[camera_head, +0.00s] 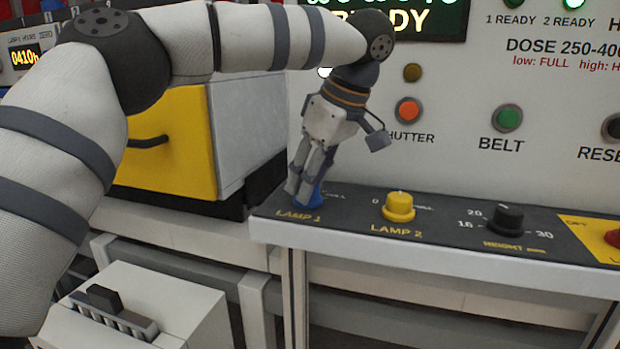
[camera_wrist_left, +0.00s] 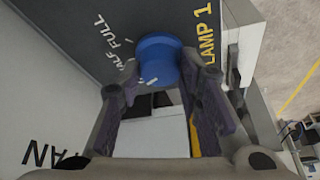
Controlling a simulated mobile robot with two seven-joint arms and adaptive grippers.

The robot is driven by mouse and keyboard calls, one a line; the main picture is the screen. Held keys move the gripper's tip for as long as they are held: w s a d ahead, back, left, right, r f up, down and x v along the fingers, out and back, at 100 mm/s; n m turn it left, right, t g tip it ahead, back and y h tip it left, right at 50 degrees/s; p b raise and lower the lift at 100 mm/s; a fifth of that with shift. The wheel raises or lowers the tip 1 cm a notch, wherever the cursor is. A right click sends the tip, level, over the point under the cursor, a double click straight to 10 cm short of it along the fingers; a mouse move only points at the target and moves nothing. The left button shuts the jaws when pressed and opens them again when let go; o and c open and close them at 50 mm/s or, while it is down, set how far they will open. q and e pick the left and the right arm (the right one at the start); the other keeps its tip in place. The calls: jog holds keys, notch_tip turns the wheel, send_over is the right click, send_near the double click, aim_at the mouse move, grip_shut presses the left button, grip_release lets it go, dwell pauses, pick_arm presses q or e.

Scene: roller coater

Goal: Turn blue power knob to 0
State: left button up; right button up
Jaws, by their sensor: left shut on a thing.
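The blue power knob (camera_head: 311,201) sits at the left end of the dark control panel, behind the label LAMP 1. My left gripper (camera_head: 303,188) reaches down on it from above and is shut on it, hiding part of the knob. In the left wrist view the blue knob (camera_wrist_left: 157,58) shows between the two fingers of my left gripper (camera_wrist_left: 165,76), with the words HALF and FULL to its left and LAMP 1 to its right. A small white mark shows on the knob's lower side; its exact setting is hard to read. My right gripper is out of view.
To the right on the panel are a yellow LAMP 2 knob (camera_head: 399,206), a black HEIGHT knob (camera_head: 503,220) and a red button (camera_head: 613,238). An orange shutter button (camera_head: 409,110) and a green belt button (camera_head: 508,118) are on the wall above. A yellow drawer front (camera_head: 175,160) stands left.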

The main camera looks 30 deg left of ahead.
aim_at(329, 205)
pick_arm(q)
jog(key=shift+w+n+g, duration=0.1)
jog(key=shift+n+g, duration=0.6)
jog(key=shift+n, duration=1)
jog(key=o, duration=1.1)
jog(key=v, duration=0.7)
jog(key=shift+r, duration=0.25)
jog(key=shift+w, duration=0.1)
